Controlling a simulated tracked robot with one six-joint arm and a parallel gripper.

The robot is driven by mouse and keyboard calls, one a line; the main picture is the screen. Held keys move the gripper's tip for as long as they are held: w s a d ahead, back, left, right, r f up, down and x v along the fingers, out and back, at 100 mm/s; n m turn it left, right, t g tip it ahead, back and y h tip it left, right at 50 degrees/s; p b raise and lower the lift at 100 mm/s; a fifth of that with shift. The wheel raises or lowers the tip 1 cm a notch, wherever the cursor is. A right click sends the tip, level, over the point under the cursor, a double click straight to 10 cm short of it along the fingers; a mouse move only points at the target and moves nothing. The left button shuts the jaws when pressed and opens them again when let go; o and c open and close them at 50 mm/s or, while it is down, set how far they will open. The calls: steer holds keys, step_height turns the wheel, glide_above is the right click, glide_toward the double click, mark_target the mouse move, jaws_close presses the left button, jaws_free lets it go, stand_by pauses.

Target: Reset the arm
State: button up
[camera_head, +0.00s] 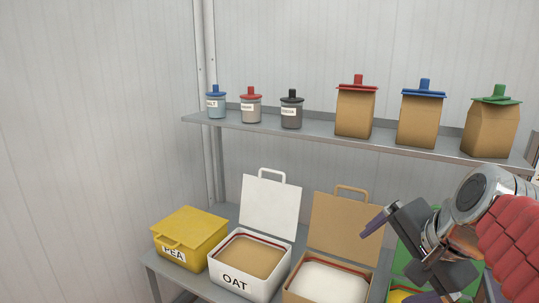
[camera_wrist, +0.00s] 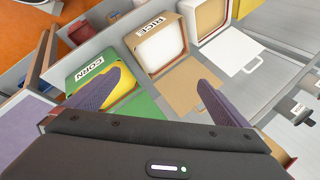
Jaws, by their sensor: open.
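My gripper (camera_head: 402,255) is at the right of the head view, above the lower shelf near the green box. In the wrist view my gripper (camera_wrist: 152,95) shows two purple fingers spread apart with nothing between them. The fingers overlap the corn box (camera_wrist: 85,70) and the cardboard lid (camera_wrist: 190,95) in that view. I cannot tell whether they touch anything. In the head view my arm hides most of the green box.
The upper shelf (camera_head: 300,134) holds small jars (camera_head: 251,108) and capped brown bags (camera_head: 355,112). Below stand a closed yellow pea box (camera_head: 190,235), an open white oat box (camera_head: 235,284) and an open rice box (camera_wrist: 155,45), lids raised. Free room lies left of the shelves.

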steer(key=s+a+f+n+g+h, duration=0.1)
steer(key=s+a+f+n, duration=0.5)
steer(key=s+f+n, duration=0.3)
step_height(320, 180, down, 2)
steer(key=n, duration=0.3)
steer(key=shift+s+a+f+n, duration=0.2)
steer(key=shift+s+a+n, duration=0.1)
stand_by(2.5)
